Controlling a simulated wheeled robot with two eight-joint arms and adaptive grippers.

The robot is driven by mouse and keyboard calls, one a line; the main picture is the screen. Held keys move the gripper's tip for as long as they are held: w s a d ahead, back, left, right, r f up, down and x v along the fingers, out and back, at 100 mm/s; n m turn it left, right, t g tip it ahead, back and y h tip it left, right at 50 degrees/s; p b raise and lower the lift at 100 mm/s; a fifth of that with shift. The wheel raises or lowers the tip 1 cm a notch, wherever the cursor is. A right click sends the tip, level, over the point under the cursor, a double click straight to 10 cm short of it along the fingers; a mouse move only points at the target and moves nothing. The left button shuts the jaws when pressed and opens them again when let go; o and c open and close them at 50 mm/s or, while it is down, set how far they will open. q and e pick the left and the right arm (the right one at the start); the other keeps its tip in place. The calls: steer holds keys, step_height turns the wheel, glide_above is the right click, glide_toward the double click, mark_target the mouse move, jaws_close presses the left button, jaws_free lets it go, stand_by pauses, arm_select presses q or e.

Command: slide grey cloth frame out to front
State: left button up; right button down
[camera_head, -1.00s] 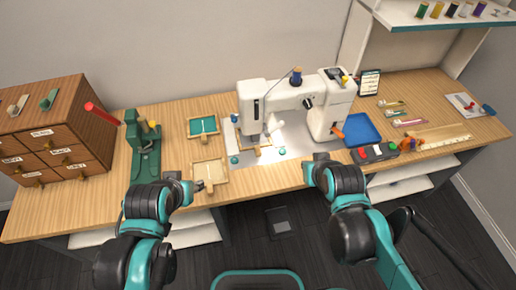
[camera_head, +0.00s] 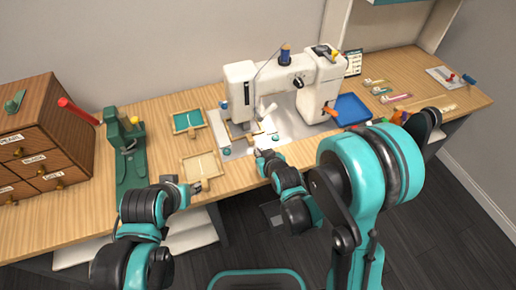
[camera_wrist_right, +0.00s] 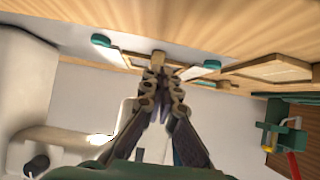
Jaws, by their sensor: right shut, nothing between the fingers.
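The grey cloth frame (camera_head: 238,131), wood-edged, lies flat under the needle of the white sewing machine (camera_head: 240,85), partly hidden by the machine. In the right wrist view its wooden tab (camera_wrist_right: 160,58) shows just beyond my fingertips, between two teal knobs. My right gripper (camera_head: 262,154) is shut and empty at the machine's front, close to the tab; I cannot tell whether they touch. It also shows in the right wrist view (camera_wrist_right: 161,80). My left gripper (camera_head: 199,187) is at the table's front edge, by a beige frame; its jaw opening is too small to read.
The beige frame (camera_head: 202,166) and a teal cloth frame (camera_head: 187,121) lie left of the machine. A green press (camera_head: 126,160) and a wooden drawer cabinet (camera_head: 40,135) stand further left. A blue tray (camera_head: 349,109) is right of the machine.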

mark_target(250, 139)
steer(key=w+p, duration=0.1)
steer(key=w+a+p, duration=0.1)
steer(key=w, duration=0.1)
steer(key=w+p, duration=0.1)
steer(key=w, duration=0.1)
steer(key=shift+a+r, duration=0.25)
steer(key=shift+a, duration=0.05)
steer(key=w, duration=0.1)
steer(key=w+a, duration=0.1)
steer(key=w, duration=0.1)
steer(key=w+b, duration=0.1)
steer(key=shift+w+a+f, duration=0.25)
steer(key=shift+f, duration=0.1)
steer(key=shift+f+b, duration=0.5)
steer(key=shift+f, duration=0.2)
arm_select(q)
steer(key=shift+s+r+b, duration=0.1)
steer(key=shift+r+b, duration=0.3)
steer(key=shift+r, duration=0.05)
arm_select(e)
steer(key=shift+s, duration=0.1)
steer(key=shift+f, duration=0.1)
